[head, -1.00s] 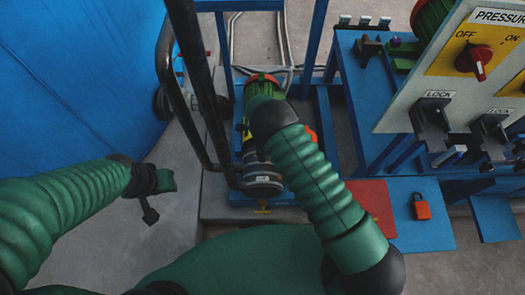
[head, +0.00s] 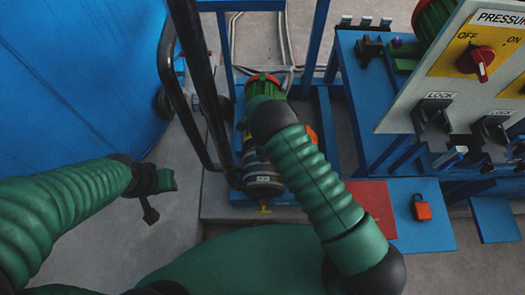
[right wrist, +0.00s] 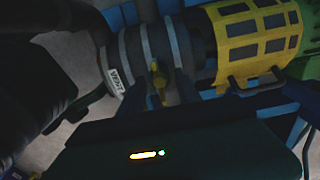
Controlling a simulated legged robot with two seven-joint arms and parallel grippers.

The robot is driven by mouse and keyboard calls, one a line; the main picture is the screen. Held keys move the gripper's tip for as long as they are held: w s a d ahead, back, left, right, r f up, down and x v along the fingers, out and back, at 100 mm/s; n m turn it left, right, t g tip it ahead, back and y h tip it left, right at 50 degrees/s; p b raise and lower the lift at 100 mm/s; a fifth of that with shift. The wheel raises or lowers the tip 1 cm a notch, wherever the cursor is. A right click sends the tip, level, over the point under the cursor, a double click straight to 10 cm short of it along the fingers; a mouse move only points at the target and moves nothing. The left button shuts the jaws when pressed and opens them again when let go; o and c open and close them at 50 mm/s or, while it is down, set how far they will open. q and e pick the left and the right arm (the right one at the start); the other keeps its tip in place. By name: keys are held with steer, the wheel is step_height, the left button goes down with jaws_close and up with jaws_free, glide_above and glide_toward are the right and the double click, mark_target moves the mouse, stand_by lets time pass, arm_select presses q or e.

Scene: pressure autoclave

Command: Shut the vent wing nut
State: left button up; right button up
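The yellow vent wing nut (right wrist: 157,83) shows in the right wrist view on a dark banded cylinder (right wrist: 150,42), beside a white VENT label (right wrist: 118,80). The dark fingers of my right gripper (right wrist: 163,92) stand on either side of the nut, apart, with the nut between them. Firm contact is not visible. In the head view my right gripper is hidden behind its own green arm. A small yellow part (head: 263,208) shows below the cylinder's near end there. My left gripper (head: 160,185) is over the grey floor at left, away from the cylinder; its finger opening is unclear.
A black handrail (head: 195,90) rises left of the cylinder, and a big blue vessel (head: 80,80) fills the far left. A panel with a red knob (head: 476,60) and lock brackets stands at right. A red padlock (head: 421,208) lies on a blue plate.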

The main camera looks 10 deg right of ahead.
step_height(320, 180, up, 17)
steer(key=p, duration=0.4)
steer(key=shift+s+f, duration=0.1)
steer(key=shift+f, duration=0.1)
